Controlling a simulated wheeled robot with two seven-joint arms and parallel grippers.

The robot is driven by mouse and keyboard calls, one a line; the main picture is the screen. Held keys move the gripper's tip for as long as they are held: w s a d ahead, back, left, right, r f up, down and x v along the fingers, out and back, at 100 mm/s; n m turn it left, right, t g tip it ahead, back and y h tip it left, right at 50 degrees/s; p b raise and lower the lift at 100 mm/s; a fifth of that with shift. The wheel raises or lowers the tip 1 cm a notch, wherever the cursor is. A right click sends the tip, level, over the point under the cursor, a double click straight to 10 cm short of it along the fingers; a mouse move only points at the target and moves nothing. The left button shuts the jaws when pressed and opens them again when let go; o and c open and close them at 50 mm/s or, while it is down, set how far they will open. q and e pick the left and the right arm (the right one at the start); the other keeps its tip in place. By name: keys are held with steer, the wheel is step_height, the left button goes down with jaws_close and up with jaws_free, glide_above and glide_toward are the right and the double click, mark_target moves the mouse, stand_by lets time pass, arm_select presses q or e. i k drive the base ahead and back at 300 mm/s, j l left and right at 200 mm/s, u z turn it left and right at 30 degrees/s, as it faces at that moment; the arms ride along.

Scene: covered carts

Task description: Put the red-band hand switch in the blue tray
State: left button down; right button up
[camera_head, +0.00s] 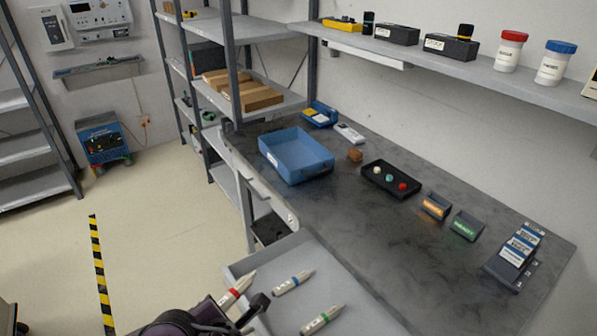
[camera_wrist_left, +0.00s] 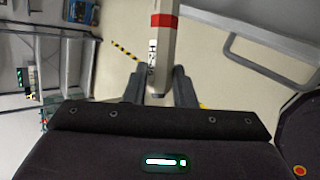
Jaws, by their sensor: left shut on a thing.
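My left gripper (camera_head: 248,306) is shut on the red-band hand switch (camera_head: 236,291), a white pen-like body with a red band, at the near left edge of the grey cart top. In the left wrist view the switch (camera_wrist_left: 162,45) stands between the two fingers of the gripper (camera_wrist_left: 158,90), with floor behind it. The fingers and dark wrist hide its lower end. The blue tray (camera_head: 296,157) is on the dark bench farther back, and looks empty. My right gripper is not in view.
A blue-band switch (camera_head: 293,283) and a green-band switch (camera_head: 323,319) lie on the grey cart top (camera_head: 352,300). A shelf (camera_head: 460,75) overhangs the back.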

mark_target(300, 155)
steer(key=j+z, duration=0.15)
steer(key=z, duration=0.2)
steer(key=i+j+z, duration=0.1)
steer(key=z, duration=0.25)
steer(key=j+z, duration=0.45)
steer(key=j, duration=0.45)
steer(key=j+z, duration=0.15)
steer(key=j, duration=0.35)
steer(key=k+j+z, duration=0.1)
steer(key=j, duration=0.45)
steer(key=j+z, duration=0.15)
steer(key=j, duration=0.35)
steer(key=k+j+z, duration=0.1)
steer(key=j, duration=0.4)
steer(key=k, duration=0.05)
